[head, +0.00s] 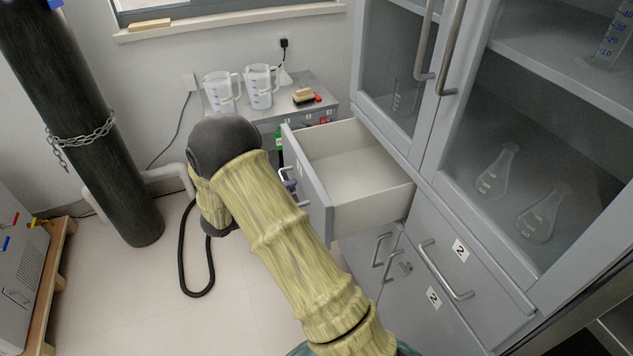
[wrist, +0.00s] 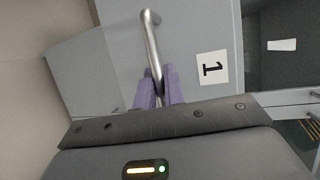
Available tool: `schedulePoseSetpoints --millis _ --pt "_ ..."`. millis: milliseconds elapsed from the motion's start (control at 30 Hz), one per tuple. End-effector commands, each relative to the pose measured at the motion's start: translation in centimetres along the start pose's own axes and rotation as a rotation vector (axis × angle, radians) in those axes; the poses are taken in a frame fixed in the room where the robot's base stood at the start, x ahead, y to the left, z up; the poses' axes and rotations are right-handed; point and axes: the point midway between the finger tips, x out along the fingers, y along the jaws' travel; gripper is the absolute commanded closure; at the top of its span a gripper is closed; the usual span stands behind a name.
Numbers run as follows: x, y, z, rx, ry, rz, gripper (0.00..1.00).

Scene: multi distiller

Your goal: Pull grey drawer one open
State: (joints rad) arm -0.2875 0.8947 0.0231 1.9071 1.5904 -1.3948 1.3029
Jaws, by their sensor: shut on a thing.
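Grey drawer one (head: 307,178) is pulled well out of the cabinet in the head view, and its pale inside looks empty. In the wrist view the drawer front (wrist: 195,35) carries a label "1". Its metal bar handle (wrist: 151,40) runs up from between the purple fingers of my gripper (wrist: 160,92). The gripper is shut on this handle. In the head view only a bit of my gripper (head: 289,186) shows at the drawer front; my arm hides the rest.
Drawer two (head: 440,265) beside it is shut. Glass cabinet doors (head: 530,130) stand above. Two measuring jugs (head: 259,86) stand on a low grey cabinet behind. A dark cylinder (head: 85,120) stands at the left, with clear floor (head: 235,275) between.

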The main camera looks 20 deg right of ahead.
Motion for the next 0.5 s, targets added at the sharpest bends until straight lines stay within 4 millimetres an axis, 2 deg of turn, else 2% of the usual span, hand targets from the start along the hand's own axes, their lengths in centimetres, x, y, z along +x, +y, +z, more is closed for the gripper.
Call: schedulePoseSetpoints --millis 33,200,333,500 --pt "-1.1 0.5 0.5 -0.001 -0.004 0.004 1.0" --pt "-3.3 1.0 1.4 -0.001 0.0 0.003 1.0" --pt "-4.2 1.1 1.7 -0.003 -0.002 0.002 1.0" --pt "-4.3 1.2 1.7 -0.004 -0.002 0.003 1.0"
